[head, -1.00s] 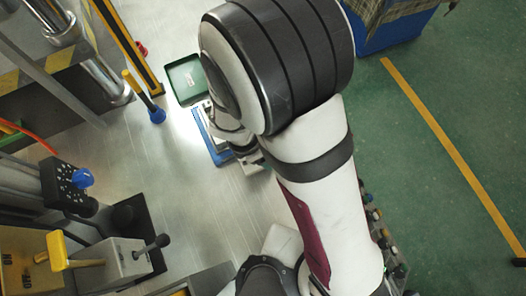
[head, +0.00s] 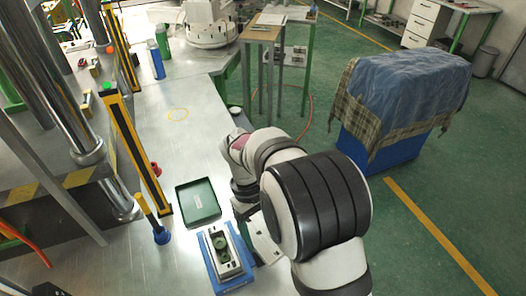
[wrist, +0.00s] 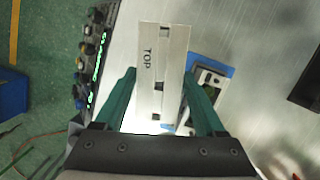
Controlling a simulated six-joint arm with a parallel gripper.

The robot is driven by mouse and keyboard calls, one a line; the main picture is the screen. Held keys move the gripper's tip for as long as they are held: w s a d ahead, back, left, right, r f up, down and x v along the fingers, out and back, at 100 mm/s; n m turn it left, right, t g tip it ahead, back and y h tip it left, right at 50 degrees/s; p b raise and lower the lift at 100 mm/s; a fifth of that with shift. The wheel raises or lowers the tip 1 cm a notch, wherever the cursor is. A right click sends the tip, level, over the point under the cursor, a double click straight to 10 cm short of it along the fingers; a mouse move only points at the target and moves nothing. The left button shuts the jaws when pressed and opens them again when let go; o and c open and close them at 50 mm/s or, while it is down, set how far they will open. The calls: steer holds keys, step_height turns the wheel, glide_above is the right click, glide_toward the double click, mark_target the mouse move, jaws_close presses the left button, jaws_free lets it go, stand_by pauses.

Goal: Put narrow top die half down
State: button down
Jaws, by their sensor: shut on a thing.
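The narrow top die half (wrist: 151,85) is a pale metal block marked "TOP" in the wrist view. My gripper (wrist: 160,82) is shut on it, with a green finger on each side. In the head view the held die half (head: 262,242) is partly hidden by my arm, just right of the blue base. Another die half (head: 222,252), with green wax-like shapes in its cavity, lies face up on the blue base (head: 237,283). That base also shows in the wrist view (wrist: 226,69), to the right of and below the held block.
A green tray (head: 198,203) lies behind the blue base. The bench's right edge is close to my arm.

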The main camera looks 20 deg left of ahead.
steer(key=w+a+m+t+y, duration=0.1)
steer(key=w+a+m+y, duration=0.15)
steer(key=w+m, duration=1.1)
steer(key=w+a+m+t+y, duration=0.2)
steer(key=w+m, duration=0.5)
steer(key=m, duration=1.4)
steer(key=shift+y, duration=0.55)
steer(key=a+f, duration=0.2)
steer(key=a, duration=0.1)
steer(key=a+f, duration=0.2)
steer(key=a, duration=0.2)
steer(key=s+a+f, duration=0.1)
steer(key=a+f, duration=0.1)
steer(key=a, duration=0.1)
steer(key=shift+s+a, duration=0.1)
steer(key=shift+a, duration=0.1)
steer(key=shift+f, duration=2)
